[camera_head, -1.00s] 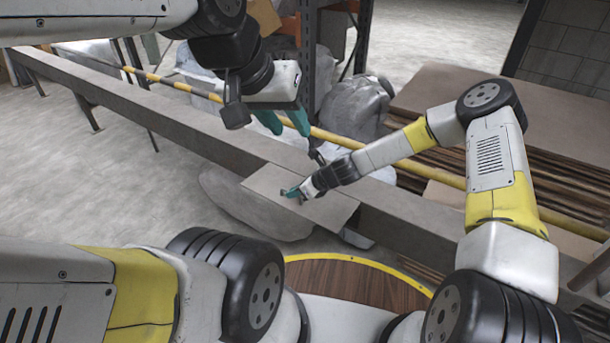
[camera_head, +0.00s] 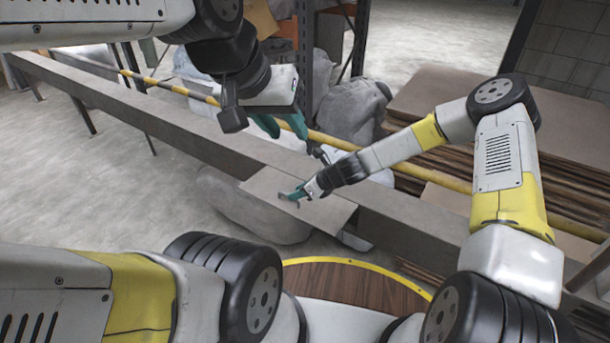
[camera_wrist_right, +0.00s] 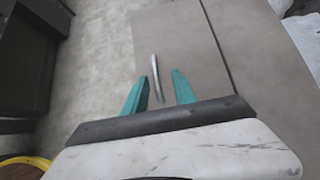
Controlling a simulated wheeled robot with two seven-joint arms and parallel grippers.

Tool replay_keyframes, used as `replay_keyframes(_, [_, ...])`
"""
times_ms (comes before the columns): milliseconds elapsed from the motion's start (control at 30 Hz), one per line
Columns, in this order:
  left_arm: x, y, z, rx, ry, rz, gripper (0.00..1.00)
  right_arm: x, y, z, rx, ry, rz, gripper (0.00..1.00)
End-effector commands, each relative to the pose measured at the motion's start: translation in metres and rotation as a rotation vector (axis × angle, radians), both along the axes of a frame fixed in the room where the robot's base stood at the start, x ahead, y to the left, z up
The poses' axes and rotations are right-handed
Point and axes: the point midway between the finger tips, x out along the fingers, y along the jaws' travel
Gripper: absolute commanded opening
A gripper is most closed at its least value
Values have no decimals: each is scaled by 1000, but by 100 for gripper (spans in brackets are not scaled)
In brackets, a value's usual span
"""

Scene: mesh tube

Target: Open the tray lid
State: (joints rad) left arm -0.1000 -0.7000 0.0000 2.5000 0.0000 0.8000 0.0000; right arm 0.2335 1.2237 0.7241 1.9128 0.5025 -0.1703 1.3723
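The tray lid (camera_head: 262,189) is a flat grey-brown panel, lying level beside the long grey beam; it also shows in the right wrist view (camera_wrist_right: 175,35). A thin curved metal handle (camera_wrist_right: 156,78) stands on it. My right gripper (camera_head: 292,194) is low over the lid. In the right wrist view its teal fingers (camera_wrist_right: 160,75) are apart, with the handle's near part between them and its far end beyond the tips. A gap shows on each side. My left gripper (camera_head: 280,126) hangs above the beam, its teal fingers spread and empty.
The long grey beam (camera_head: 165,123) runs across the scene behind the lid. A yellow bar (camera_head: 335,139) runs behind it. Wrapped bundles (camera_head: 357,108) and stacked boards (camera_head: 445,95) stand further back. Concrete floor lies open at the left.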

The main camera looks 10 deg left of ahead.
Motion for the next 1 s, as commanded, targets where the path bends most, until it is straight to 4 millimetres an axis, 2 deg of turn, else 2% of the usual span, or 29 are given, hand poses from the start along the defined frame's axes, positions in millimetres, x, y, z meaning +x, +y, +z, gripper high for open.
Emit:
replay_keyframes(100, [0, 0, 0, 0, 0, 0, 36, -3, -16, 16, -2, -2, -4, 33])
replay_keyframes(300, [0, 0, 0, 0, 0, 0, 36, -9, -33, 33, -1, -1, -3, 33])
replay_keyframes(833, [0, 0, 0, 0, 0, 0, 36, -10, -36, 37, -2, -3, -1, 33])
replay_keyframes(933, [0, 0, 0, 0, 0, 0, 36, -10, -41, 44, -22, -37, 33, 33])
replay_keyframes(1000, [0, 0, 0, 0, 0, 0, 36, -10, -48, 55, -56, -90, 90, 33])
